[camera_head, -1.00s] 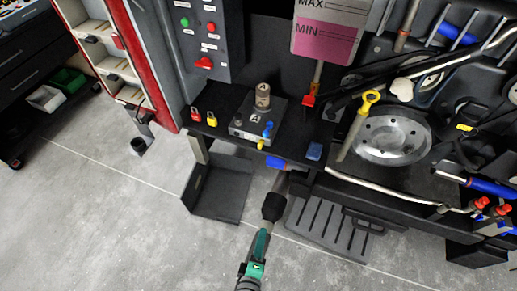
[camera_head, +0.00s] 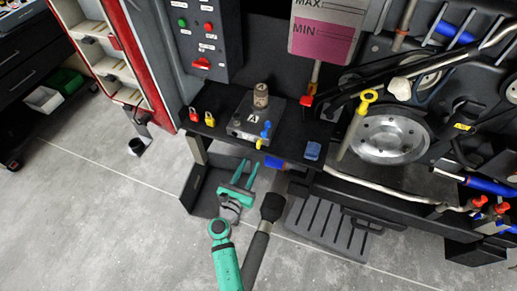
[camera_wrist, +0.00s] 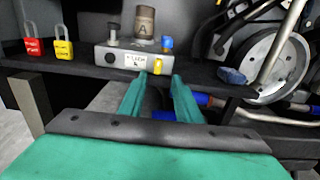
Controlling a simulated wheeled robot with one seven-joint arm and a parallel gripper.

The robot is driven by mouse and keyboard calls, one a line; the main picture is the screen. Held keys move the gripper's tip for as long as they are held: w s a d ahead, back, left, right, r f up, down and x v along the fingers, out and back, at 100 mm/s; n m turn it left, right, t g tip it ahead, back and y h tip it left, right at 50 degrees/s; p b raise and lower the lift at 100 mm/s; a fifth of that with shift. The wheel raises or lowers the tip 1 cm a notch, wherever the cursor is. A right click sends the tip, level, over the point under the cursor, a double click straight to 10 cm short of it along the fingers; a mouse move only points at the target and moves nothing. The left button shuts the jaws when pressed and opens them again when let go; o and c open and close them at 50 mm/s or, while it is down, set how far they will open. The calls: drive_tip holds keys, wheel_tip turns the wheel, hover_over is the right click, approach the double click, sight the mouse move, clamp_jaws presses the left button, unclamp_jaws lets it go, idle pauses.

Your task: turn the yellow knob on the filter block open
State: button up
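The grey filter block (camera_head: 239,133) sits on the black shelf, with a bronze cylinder on top. The small yellow knob (camera_head: 259,144) is at its front right, below a blue knob (camera_head: 266,129). My gripper (camera_head: 248,165) is open and empty, in front of and below the shelf edge, fingers pointing toward the block. In the wrist view the fingertips (camera_wrist: 157,77) are spread, with the yellow knob (camera_wrist: 157,66) just beyond and between them. The filter block (camera_wrist: 112,60) shows its label there. I see no contact between fingers and knob.
Red (camera_head: 195,114) and yellow (camera_head: 210,119) padlocks stand on the shelf, left of the block. A blue object (camera_head: 313,151) lies on the shelf at right. A blue pipe end (camera_wrist: 195,98) is below the shelf, right of the fingers.

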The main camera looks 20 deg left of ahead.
sight(258, 146)
drive_tip(key=w, duration=0.7)
drive_tip(key=shift+w+a, duration=0.1)
drive_tip(key=shift+w, duration=0.85)
drive_tip(key=shift+w, duration=0.1)
clamp_jaws()
